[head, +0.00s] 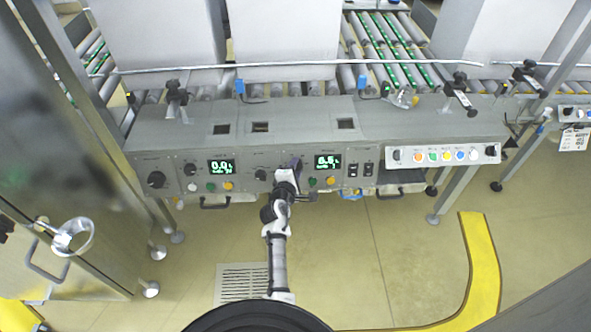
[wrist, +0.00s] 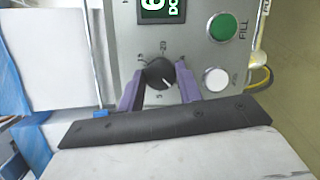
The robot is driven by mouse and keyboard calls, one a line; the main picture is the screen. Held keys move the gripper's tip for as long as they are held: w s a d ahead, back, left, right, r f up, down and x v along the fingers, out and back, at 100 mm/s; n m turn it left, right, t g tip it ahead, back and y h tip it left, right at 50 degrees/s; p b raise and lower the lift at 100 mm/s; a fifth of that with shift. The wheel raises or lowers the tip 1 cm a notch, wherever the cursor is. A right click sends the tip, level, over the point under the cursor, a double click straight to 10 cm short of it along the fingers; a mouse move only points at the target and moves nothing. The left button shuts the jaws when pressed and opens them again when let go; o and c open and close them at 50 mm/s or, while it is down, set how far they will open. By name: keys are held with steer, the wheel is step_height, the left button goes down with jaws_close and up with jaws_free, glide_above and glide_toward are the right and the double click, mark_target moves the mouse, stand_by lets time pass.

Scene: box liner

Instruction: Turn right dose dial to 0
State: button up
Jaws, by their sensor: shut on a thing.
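The right dose dial (wrist: 158,73) is a round black knob with a pale pointer mark, on a grey panel with printed numbers around it. My gripper (wrist: 160,85) has its two purple fingers on either side of the dial, shut on it. In the wrist view the pointer slants down and to the right. In the head view my gripper (head: 290,166) is at the panel front, left of the right green display (head: 327,162), and hides the dial there. The display's digits are small; the first looks like a 6 or 8.
A green button (wrist: 222,27) and a white button (wrist: 216,79) sit close to my fingers. A conveyor (head: 385,45) runs behind the panel. The floor in front is mostly clear.

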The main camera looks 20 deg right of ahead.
steer(key=shift+n+t, duration=0.3)
steer(key=shift+n, duration=0.7)
steer(key=o, duration=1)
steer(key=b+v, duration=0.1)
steer(key=v, duration=1.2)
steer(key=shift+s+a, duration=0.2)
steer(key=shift+s, duration=0.2)
